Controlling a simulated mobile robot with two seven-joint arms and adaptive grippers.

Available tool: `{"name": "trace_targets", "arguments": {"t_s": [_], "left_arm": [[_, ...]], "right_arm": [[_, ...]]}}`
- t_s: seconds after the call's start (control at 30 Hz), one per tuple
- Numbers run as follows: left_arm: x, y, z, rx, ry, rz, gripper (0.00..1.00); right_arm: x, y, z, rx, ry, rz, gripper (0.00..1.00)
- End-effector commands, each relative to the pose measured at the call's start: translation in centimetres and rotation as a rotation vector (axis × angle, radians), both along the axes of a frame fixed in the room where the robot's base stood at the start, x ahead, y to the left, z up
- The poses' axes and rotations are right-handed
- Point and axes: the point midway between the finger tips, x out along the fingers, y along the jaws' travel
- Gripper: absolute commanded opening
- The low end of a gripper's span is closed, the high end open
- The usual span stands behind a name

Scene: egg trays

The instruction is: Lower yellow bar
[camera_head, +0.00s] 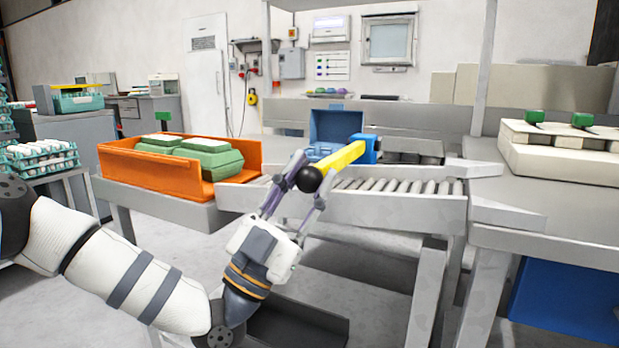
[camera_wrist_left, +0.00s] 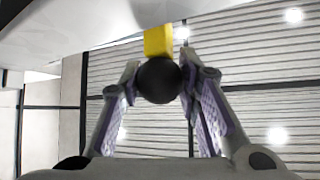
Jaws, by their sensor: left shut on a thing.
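The yellow bar (camera_head: 342,160) runs from a blue block (camera_head: 363,149) at the conveyor towards me and ends in a black ball (camera_head: 308,179). My left gripper (camera_head: 304,180) is at the ball end, with one finger on each side of the ball, and is shut on it. In the left wrist view the black ball (camera_wrist_left: 158,80) sits between the fingertips, and the yellow bar (camera_wrist_left: 158,41) shows just above it. My right gripper is not in view.
A roller conveyor (camera_head: 400,184) lies under and beside the bar. An orange crate (camera_head: 130,172) with green egg cartons (camera_head: 205,158) stands to the left. A blue box (camera_head: 335,126) stands behind the bar. White trays (camera_head: 570,160) are on the right table.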

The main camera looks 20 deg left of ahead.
Motion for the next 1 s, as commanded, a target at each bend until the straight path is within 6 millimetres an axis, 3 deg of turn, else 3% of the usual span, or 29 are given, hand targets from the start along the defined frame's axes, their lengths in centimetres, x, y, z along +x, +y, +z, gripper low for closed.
{"name": "trace_targets", "arguments": {"t_s": [0.33,0.37,0.43,0.77,1.0], "left_arm": [[0.1,0.0,-0.6,0.006,0.017,0.000,0.00],[0.1,0.0,-0.7,0.006,0.017,0.000,0.37],[0.1,0.0,-0.6,0.006,0.016,0.000,0.51],[-0.1,0.0,-0.6,0.004,0.010,0.000,0.51],[-3.7,1.5,-4.6,0.004,0.015,0.000,0.51]], "right_arm": [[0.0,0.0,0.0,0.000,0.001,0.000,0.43],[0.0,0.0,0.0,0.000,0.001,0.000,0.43],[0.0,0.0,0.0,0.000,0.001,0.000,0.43],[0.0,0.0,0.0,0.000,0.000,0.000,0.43],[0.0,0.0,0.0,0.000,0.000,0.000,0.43]]}}
